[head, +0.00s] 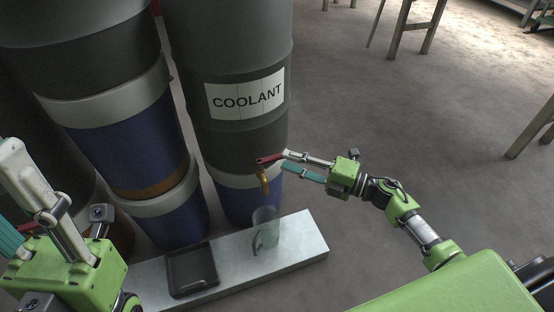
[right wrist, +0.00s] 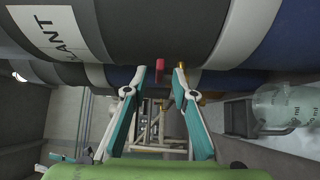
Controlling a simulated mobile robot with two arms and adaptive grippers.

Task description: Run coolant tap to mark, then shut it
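A dark drum labelled COOLANT (head: 245,98) carries a brass tap (head: 264,182) with a red lever (head: 269,159) low on its front. A clear jug (head: 264,228) stands upright below the spout; its printed ml marks show in the right wrist view (right wrist: 285,108), but I cannot make out a fill mark or any liquid. No stream shows at the spout. My right gripper (head: 281,163) is open at the tap; in the right wrist view the red lever (right wrist: 159,71) lies between its fingertips, with gaps either side. My left gripper (head: 30,200) is at lower left, its fingertips unclear.
The jug stands on a pale metal bench (head: 300,245), beside a black tray (head: 191,270). A stack of blue and dark drums (head: 140,135) stands left of the coolant drum. Floor to the right is open, with metal table legs (head: 415,30) farther back.

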